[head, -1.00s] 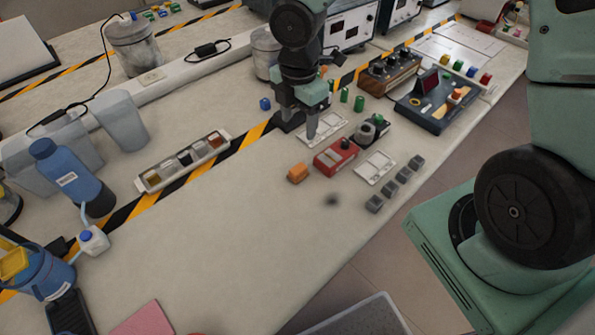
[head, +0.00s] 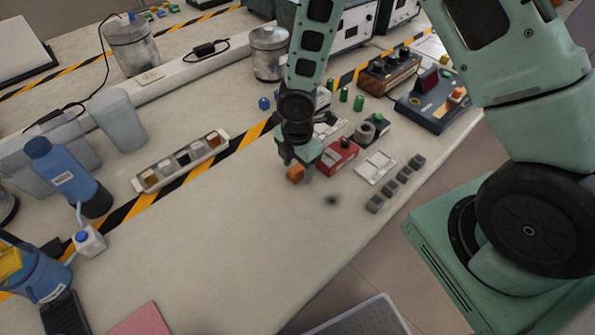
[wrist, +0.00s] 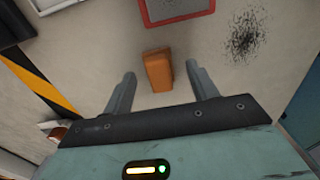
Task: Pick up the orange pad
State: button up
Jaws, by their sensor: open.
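The orange pad (head: 295,173) is a small orange block on the bench, left of a red box. In the wrist view the orange pad (wrist: 158,70) lies between the two fingers, a little beyond their tips. My gripper (head: 296,170) is open and over the pad in the head view, partly covering it. In the wrist view my gripper (wrist: 160,72) shows a finger on each side of the pad, with a gap on both sides. Nothing is held.
The red box (head: 338,157) stands close to the right of the pad, and it also shows in the wrist view (wrist: 180,8). Several small grey blocks (head: 390,188) line the bench edge. A divided tray (head: 182,160) lies left.

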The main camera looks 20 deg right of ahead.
aim_at(298, 167)
jog(key=shift+f, duration=0.55)
jog(key=c, duration=1.1)
jog(key=shift+r, duration=0.15)
jog(key=shift+c, duration=0.2)
notch_tip(298, 167, up, 10)
jog(key=shift+f+p, duration=0.1)
jog(key=shift+p, duration=0.4)
jog(key=shift+o, duration=1.3)
jog(key=shift+c, duration=0.5)
